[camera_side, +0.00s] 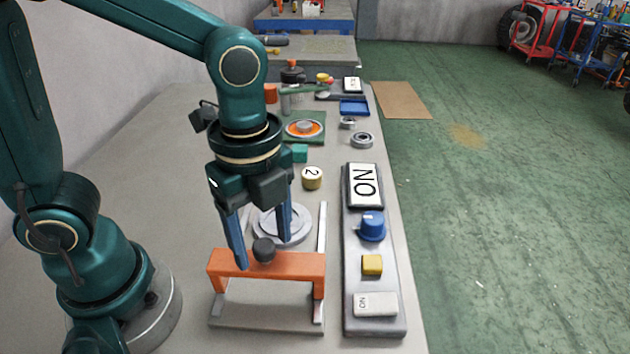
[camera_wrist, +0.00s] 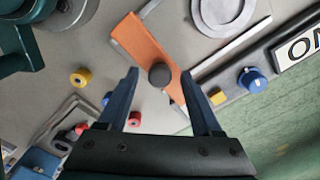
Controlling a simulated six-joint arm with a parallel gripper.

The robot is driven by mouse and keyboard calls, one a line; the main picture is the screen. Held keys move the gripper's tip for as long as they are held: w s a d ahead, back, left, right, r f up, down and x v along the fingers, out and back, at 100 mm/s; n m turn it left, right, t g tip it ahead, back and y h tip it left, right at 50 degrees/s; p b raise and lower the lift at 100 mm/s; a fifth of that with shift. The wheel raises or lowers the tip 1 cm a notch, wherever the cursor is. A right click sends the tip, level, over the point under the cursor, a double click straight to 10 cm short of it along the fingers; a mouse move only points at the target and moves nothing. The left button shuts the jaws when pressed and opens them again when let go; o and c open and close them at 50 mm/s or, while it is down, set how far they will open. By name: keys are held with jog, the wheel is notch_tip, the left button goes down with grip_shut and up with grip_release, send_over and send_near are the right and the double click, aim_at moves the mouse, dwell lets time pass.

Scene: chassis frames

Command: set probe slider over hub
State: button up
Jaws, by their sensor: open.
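The probe slider is an orange bridge (camera_side: 300,264) with a dark round knob (camera_side: 264,250) on top, standing across a pale base with a rail. In the wrist view the orange bridge (camera_wrist: 140,42) and knob (camera_wrist: 160,76) are at the centre. The likely hub is a grey round disc (camera_side: 303,222) on the table behind the bridge, apart from it; it also shows at the top of the wrist view (camera_wrist: 225,12). My gripper (camera_side: 264,254) is open, its blue fingers pointing down on either side of the knob. Whether they touch it I cannot tell. One finger partly hides the disc.
A control panel (camera_side: 387,284) with a lettered sign, blue dial (camera_side: 371,226) and yellow button (camera_side: 372,265) lies right of the slider. Clear table lies to the left.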

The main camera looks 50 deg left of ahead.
grip_shut()
dwell(1.4)
